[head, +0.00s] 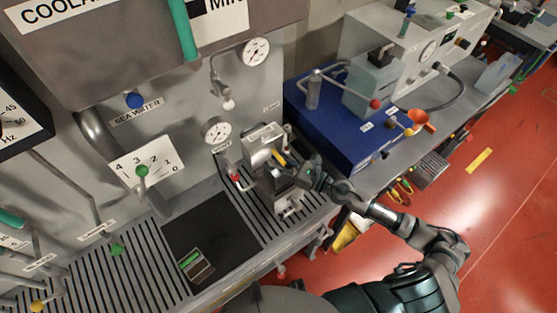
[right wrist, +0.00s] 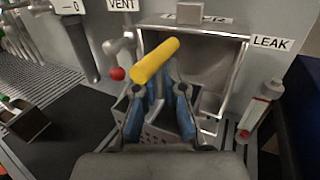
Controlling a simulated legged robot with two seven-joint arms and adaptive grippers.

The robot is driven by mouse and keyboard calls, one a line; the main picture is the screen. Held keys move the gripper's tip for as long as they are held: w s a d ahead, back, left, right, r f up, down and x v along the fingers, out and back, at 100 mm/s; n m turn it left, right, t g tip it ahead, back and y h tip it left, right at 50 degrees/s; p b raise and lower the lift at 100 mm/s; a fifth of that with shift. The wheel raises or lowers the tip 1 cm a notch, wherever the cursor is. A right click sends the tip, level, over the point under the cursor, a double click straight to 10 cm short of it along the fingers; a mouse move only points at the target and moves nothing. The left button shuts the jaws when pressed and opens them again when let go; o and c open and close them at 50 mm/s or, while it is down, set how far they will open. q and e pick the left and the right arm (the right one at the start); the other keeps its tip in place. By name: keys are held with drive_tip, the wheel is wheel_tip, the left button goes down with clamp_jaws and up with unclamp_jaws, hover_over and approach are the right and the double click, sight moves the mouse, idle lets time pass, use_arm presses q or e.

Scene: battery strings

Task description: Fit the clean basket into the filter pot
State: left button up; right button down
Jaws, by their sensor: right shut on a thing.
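The clean basket (right wrist: 160,132) is a grey perforated box with a yellow handle (right wrist: 156,60). My right gripper (right wrist: 160,88) is shut on it, its blue-padded fingers on either side of the part below the handle. In the head view the yellow handle (head: 279,158) shows beside my right gripper (head: 292,172). The filter pot (right wrist: 205,68) is an open metal box on the panel wall, just beyond the basket; it also shows in the head view (head: 260,140). The basket appears in front of the pot's opening; whether they touch I cannot tell. My left gripper is out of view.
A small box with a green bar (head: 195,263) lies on the black mat (head: 215,232), left of the pot. A red-tipped valve lever (right wrist: 117,73) stands left of the pot. A capped tube (right wrist: 262,105) stands at its right. A blue bench unit (head: 340,125) is further right.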

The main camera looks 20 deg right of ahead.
sight(280, 172)
drive_tip(key=shift+f+b, duration=2.25)
drive_tip(key=shift+f, duration=0.2)
drive_tip(key=c, duration=1.2)
unclamp_jaws()
drive_tip(key=shift+s+d, duration=0.1)
drive_tip(key=shift+s+d+f, duration=0.1)
drive_tip(key=shift+s+f, duration=0.05)
drive_tip(key=v, duration=1.1)
drive_tip(key=shift+s+d, duration=0.15)
drive_tip(key=shift+d, duration=0.05)
